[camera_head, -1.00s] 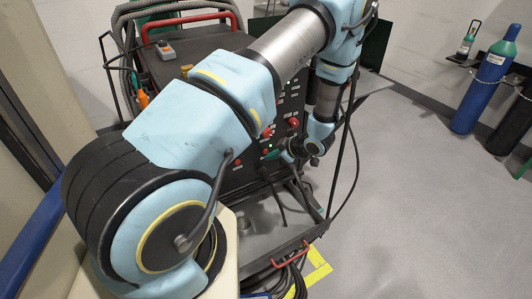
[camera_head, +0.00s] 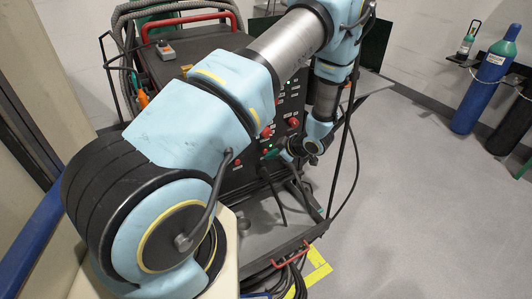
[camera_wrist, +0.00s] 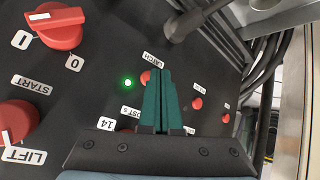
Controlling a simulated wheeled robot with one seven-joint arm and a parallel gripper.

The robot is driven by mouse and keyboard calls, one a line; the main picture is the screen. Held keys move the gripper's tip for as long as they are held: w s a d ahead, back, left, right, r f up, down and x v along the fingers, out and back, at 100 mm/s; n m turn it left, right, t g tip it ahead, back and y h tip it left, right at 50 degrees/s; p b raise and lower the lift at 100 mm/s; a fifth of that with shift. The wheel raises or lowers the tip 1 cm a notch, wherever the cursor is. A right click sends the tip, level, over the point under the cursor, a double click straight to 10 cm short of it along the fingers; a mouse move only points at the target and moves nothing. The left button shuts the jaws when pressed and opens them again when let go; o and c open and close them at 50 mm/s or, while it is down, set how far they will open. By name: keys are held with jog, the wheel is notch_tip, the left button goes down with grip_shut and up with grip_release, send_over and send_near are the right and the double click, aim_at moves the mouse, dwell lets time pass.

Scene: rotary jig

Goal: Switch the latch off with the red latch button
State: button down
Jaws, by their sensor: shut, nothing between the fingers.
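The red latch button (camera_wrist: 145,77) shows in the wrist view beside the LATCH label (camera_wrist: 153,60). My gripper's fingers partly cover it. A green lamp (camera_wrist: 128,83) glows just left of the button. My gripper (camera_wrist: 162,72) is shut and empty, its green fingertips right by the button and label. Whether the tips touch the panel I cannot tell. In the head view my gripper (camera_head: 268,155) is at the front of the dark control panel, and the latch button cannot be made out for certain there.
The wrist view shows a red rotary knob (camera_wrist: 54,27) marked I and 0, a LIFT knob (camera_wrist: 17,124), and small red buttons (camera_wrist: 197,103) to the right. A thick dark cable (camera_wrist: 190,20) plugs in near the fingertips. Open floor (camera_head: 420,200) lies right of the machine.

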jog(key=shift+w+a, duration=0.1)
jog(key=shift+w, duration=0.1)
dwell(0.5)
jog(key=shift+s+d, duration=0.2)
jog(key=shift+s, duration=0.25)
jog(key=s+d, duration=0.1)
jog(key=s, duration=0.2)
jog(key=s+d, duration=0.1)
jog(key=s, duration=0.1)
jog(key=shift+s+d+p, duration=0.2)
jog(key=shift+d+p, duration=0.1)
jog(key=shift+p, duration=0.1)
dwell(0.5)
